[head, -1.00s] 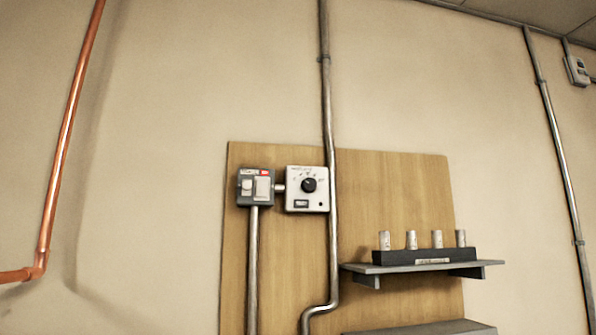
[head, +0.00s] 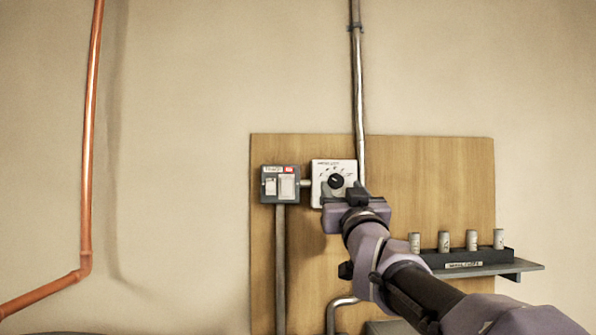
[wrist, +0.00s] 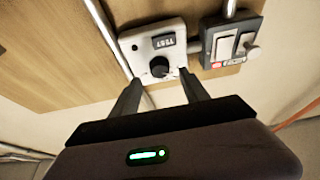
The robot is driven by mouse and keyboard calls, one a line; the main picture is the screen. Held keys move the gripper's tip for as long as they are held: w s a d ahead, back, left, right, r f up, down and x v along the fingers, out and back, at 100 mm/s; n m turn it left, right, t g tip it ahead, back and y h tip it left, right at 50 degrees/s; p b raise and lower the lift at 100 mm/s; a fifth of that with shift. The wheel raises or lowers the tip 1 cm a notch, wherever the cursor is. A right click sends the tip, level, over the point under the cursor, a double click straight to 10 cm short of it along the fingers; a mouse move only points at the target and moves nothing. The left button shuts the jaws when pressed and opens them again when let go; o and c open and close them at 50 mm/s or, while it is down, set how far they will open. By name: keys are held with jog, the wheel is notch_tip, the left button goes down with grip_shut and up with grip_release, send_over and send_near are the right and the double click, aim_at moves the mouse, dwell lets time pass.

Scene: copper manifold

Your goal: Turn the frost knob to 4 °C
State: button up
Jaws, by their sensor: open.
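The frost knob (head: 336,182) is a round black knob on a white thermostat box (head: 321,168) fixed to a wooden board. A dial scale surrounds it, too small to read. The knob also shows in the wrist view (wrist: 159,67), on the white box (wrist: 136,44) beside a small window. My gripper (head: 344,194) is in front of the lower part of the box in the head view. In the wrist view my gripper (wrist: 160,85) is open, with one finger to each side of the knob and nothing held. The fingers appear apart from the knob; the exact gap cannot be told.
A grey switch box (head: 280,184) sits just left of the thermostat. A metal conduit (head: 357,80) runs down close to its right side. A shelf (head: 520,267) with a dark rack of several small cylinders is lower right. A copper pipe (head: 90,150) runs at far left.

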aim_at(337, 181)
jog(key=p+x, duration=0.1)
jog(key=x, duration=0.2)
jog(key=shift+w+r, duration=0.1)
jog(key=shift+w, duration=0.2)
jog(key=shift+c, duration=0.4)
grip_shut()
